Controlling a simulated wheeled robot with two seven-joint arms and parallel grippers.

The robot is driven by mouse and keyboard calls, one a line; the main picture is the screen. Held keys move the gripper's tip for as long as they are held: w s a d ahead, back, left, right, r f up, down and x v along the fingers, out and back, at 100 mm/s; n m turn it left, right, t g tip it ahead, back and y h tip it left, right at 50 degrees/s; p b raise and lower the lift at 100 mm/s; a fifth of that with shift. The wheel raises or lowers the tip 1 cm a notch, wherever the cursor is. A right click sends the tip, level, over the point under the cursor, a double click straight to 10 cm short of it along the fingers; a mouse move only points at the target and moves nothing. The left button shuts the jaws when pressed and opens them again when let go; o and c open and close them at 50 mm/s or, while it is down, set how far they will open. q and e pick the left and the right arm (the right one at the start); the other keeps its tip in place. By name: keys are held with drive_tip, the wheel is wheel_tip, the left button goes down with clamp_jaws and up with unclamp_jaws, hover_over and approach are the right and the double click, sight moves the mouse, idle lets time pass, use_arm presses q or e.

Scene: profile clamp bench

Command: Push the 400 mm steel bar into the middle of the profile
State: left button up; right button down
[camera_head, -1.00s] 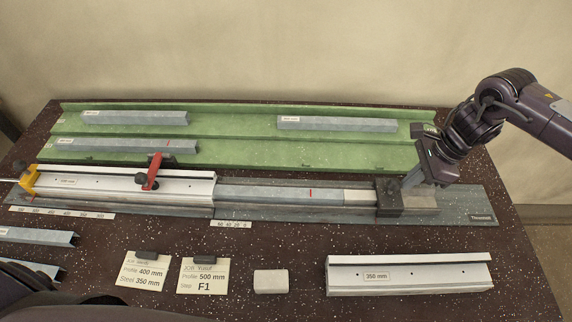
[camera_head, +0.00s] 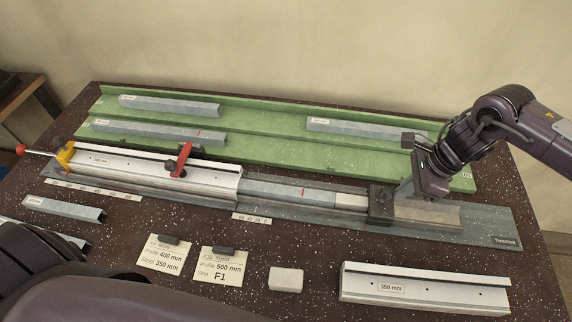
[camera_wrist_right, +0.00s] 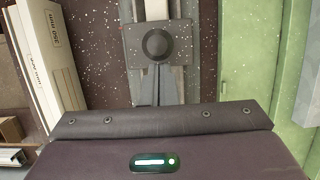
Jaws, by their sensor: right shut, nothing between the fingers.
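The white profile (camera_head: 215,182) lies in the clamp fixture, under a red-handled clamp (camera_head: 180,160). The grey steel bar (camera_head: 270,190) is partly inside it and sticks out of its right end, with a red mark outside the profile. A pale rod (camera_head: 352,202) lies between the bar's right end and a dark sliding block (camera_head: 381,204). My right gripper (camera_head: 403,190) is shut and empty, at the right side of this block. In the wrist view its fingertips (camera_wrist_right: 156,70) are against or very near the block (camera_wrist_right: 155,42); contact is unclear. My left gripper is out of view.
A green rack (camera_head: 270,145) with several grey bars stands behind the fixture. In front lie job cards (camera_head: 217,265), a pale block (camera_head: 286,279) and a 350 mm profile (camera_head: 425,289). A yellow stop (camera_head: 66,155) is at the profile's left end. Scale strips (camera_head: 251,218) lie along the front.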

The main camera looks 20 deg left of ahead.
drive_tip(key=b, duration=0.2)
hover_over(363, 201)
drive_tip(key=shift+s+a+b, duration=0.45)
drive_tip(key=shift+a+b, duration=0.15)
drive_tip(key=shift+a, duration=1.75)
drive_tip(key=shift+s+a+b, duration=0.4)
drive_tip(key=shift+a+b, duration=0.15)
drive_tip(key=shift+a, duration=1.85)
drive_tip(key=shift+s+a+b, duration=0.45)
drive_tip(key=shift+a+b, duration=0.15)
drive_tip(key=shift+a, duration=1.75)
drive_tip(key=shift+s+a+r+b, duration=0.1)
drive_tip(key=shift+s+a+b, duration=0.1)
drive_tip(key=shift+a, duration=0.8)
drive_tip(key=shift+s+a+f+b, duration=0.1)
drive_tip(key=shift+s+a+b, duration=0.15)
drive_tip(key=shift+a, duration=0.7)
drive_tip(key=shift+s+a+r+b, duration=0.1)
drive_tip(key=shift+s+a+b, duration=0.1)
drive_tip(key=shift+a, duration=1.25)
drive_tip(key=shift+d, duration=0.1)
